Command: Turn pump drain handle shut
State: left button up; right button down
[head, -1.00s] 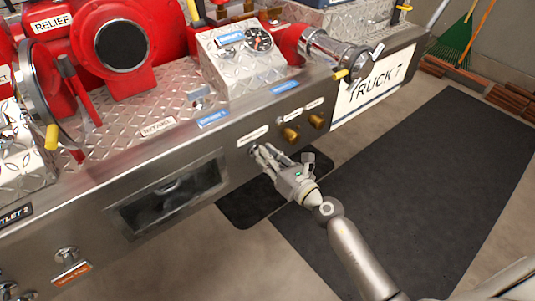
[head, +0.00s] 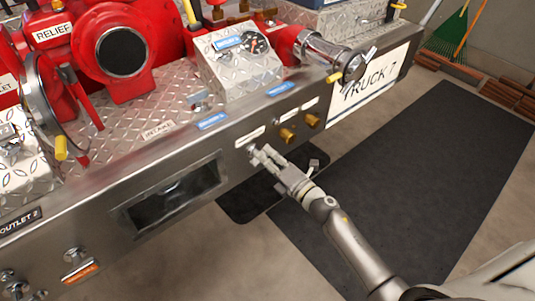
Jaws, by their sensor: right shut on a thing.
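My right gripper (head: 261,158) reaches the steel front panel of the pump from the lower right. Its fingers are shut on a small handle at the panel, below a white label plate (head: 250,137). I take this to be the pump drain handle; the fingers hide nearly all of it, so its angle cannot be told. The label is too small to read. My left gripper is not in view.
Two brass knobs (head: 287,135) sit right of the gripper. A dark recessed window (head: 172,193) is to its left. Another metal handle (head: 76,256) with an orange label is at lower left. A dark mat (head: 400,190) lies on the open floor at right.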

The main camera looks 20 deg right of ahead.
jog(key=shift+w+d+r+m+p, duration=0.15)
jog(key=shift+m+p, duration=0.25)
jog(key=shift+m, duration=0.8)
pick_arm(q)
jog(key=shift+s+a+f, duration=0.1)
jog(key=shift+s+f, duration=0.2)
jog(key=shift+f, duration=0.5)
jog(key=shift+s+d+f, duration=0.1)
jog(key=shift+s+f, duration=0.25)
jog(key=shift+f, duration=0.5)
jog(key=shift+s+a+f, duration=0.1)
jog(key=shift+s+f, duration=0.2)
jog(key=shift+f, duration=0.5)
pick_arm(e)
jog(key=shift+m, duration=1)
jog(key=c, duration=1.5)
grip_release()
jog(key=shift+c, duration=0.2)
jog(key=shift+f, duration=0.25)
jog(key=v, duration=1.2)
